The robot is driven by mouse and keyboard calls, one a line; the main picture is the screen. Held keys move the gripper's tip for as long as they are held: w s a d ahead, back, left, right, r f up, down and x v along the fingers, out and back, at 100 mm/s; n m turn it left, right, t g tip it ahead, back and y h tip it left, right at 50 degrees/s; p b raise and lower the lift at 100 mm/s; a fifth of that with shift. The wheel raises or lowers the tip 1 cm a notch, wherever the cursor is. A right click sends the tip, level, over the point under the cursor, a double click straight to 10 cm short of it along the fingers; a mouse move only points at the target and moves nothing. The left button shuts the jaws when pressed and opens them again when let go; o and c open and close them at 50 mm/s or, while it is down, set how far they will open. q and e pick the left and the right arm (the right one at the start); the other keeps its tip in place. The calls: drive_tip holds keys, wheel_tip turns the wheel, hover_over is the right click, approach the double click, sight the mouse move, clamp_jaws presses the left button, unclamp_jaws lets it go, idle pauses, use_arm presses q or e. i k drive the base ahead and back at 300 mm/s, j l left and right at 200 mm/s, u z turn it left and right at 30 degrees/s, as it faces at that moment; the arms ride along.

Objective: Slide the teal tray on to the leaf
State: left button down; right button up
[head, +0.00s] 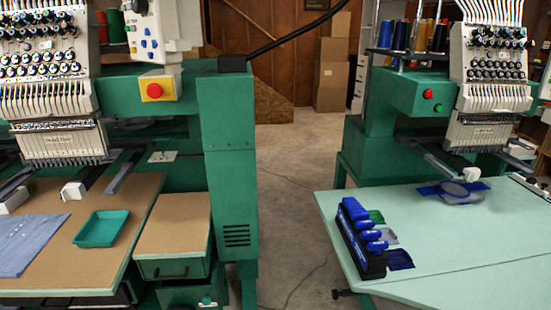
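The teal tray (102,229) is a shallow, empty rectangular dish. It lies flat on the brown worktop (125,262) of the left embroidery machine, just right of a blue cloth. To its right is a separate, smaller brown-topped surface (172,222) over a green-fronted drawer. A dark gap or edge line runs between this surface and the worktop. I cannot tell for sure which surface is the leaf. Neither of my grippers is in the head view, and nothing touches the tray.
A blue cloth (30,243) lies left of the tray. The machine's arm with a white end (74,191) is behind it. A floor aisle (290,210) separates the machines. The pale green right table (470,260) holds a black rack with blue items (362,240) and a hooped patch (452,191).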

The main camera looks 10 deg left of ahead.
sight(102, 228)
drive_tip(key=u, duration=1.4)
drive_tip(key=z, duration=0.25)
